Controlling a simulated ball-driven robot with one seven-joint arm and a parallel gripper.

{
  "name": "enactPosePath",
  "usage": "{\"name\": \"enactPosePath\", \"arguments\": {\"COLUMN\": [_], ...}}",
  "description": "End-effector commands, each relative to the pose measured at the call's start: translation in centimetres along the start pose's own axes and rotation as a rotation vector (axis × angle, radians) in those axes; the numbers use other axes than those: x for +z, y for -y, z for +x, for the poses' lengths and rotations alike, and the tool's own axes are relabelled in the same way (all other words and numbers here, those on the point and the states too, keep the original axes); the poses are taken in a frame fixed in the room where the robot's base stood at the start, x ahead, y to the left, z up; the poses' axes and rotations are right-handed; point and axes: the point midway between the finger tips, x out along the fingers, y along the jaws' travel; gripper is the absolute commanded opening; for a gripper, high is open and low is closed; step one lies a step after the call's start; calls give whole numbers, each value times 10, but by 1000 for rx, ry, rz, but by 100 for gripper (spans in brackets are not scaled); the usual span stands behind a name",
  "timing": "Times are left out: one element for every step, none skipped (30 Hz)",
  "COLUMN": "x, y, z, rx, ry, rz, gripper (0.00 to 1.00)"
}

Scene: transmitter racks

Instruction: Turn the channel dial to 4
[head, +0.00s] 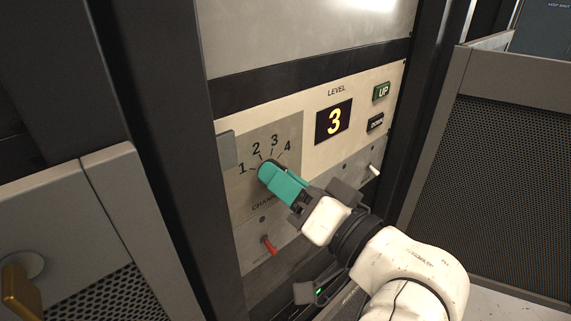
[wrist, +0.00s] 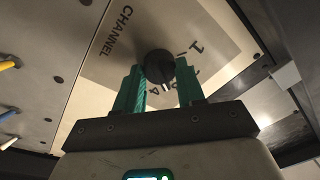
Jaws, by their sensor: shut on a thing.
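The channel dial (wrist: 158,64) is a round black knob with a white pointer mark. My gripper (wrist: 160,82) has its green fingers on either side of it, shut on the dial. In the wrist view, the mark points down, roughly toward the 4 side; the exact number is hard to tell because the fingers cover part of the scale. In the head view, my gripper (head: 272,174) hides most of the dial. The scale 1, 2, 3, 4 (head: 265,152) arcs above it on a grey plate, with 4 at the right.
A red toggle lever (head: 269,245) is below the dial and a white one (head: 374,170) to the right. Dark rack posts flank the panel.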

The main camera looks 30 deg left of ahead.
Motion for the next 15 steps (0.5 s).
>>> {"name": "enactPosePath", "arguments": {"x": [-2, -2, -2, -1, -1, -1, 0, 0, 0, 0, 0, 0, 0, 0, 0], "y": [2, 2, 2, 2, 1, 1, 1, 1, 0, 0, 0, 0, 0, 0, -1], "z": [0, 0, 0, 0, 0, 0, 0, 0, 0, 0, 0, 0, 0, 0, 0], "rx": [5, 6, 8, 9, 11, 14, 15, 17, 19, 21, 22, 24, 26, 27, 29], "ry": [-2, -4, -7, -9, -10, -13, -15, -16, -19, -20, -22, -24, -25, -27, -28], "rz": [46, 74, 111, 138, 165, 200, 225, 249, 282, 304, 327, 355, 376, 394, 417], "gripper": [8, 8, 8, 8, 8, 8, 8, 8, 8, 8, 8, 8, 8, 8, 8]}}
